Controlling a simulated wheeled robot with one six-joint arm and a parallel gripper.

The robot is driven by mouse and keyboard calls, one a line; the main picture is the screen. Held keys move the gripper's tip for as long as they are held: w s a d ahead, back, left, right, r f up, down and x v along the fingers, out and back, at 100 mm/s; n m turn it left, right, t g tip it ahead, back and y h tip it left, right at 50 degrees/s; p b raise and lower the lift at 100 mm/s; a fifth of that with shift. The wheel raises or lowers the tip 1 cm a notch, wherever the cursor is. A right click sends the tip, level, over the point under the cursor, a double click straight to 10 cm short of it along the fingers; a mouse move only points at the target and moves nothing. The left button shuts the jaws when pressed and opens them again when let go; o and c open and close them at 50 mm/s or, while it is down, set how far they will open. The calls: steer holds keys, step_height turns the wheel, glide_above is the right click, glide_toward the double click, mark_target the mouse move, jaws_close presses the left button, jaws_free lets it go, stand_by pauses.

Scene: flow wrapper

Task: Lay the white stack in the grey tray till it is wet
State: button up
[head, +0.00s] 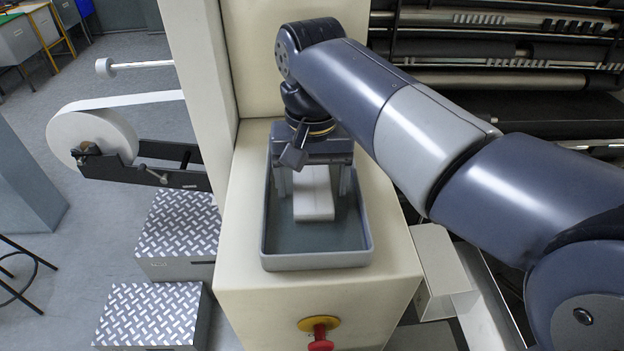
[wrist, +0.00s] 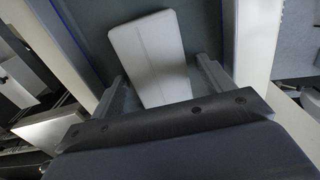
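The grey tray (head: 317,262) sits on top of a cream machine housing, with a dark blue-grey floor inside. The white stack (head: 314,205) is a long pale block inside the tray's outline, partly under my gripper. In the wrist view the stack (wrist: 150,60) lies slightly tilted between my fingers, with gaps at its sides. My gripper (head: 313,185) points down over the tray's far half, fingers apart on either side of the stack. The fingers also show spread in the wrist view (wrist: 160,80). Whether the stack touches the tray floor is hard to tell.
A red knob on a yellow plate (head: 320,335) is on the housing's front. A cream upright panel (head: 195,70) stands left of my arm. A white film roll (head: 95,135) hangs further left. Black rollers (head: 490,50) fill the back right.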

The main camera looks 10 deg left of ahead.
step_height(320, 180, up, 11)
steer(key=shift+f, duration=0.1)
stand_by(0.7)
step_height(320, 180, down, 11)
steer(key=shift+r, duration=0.25)
stand_by(0.6)
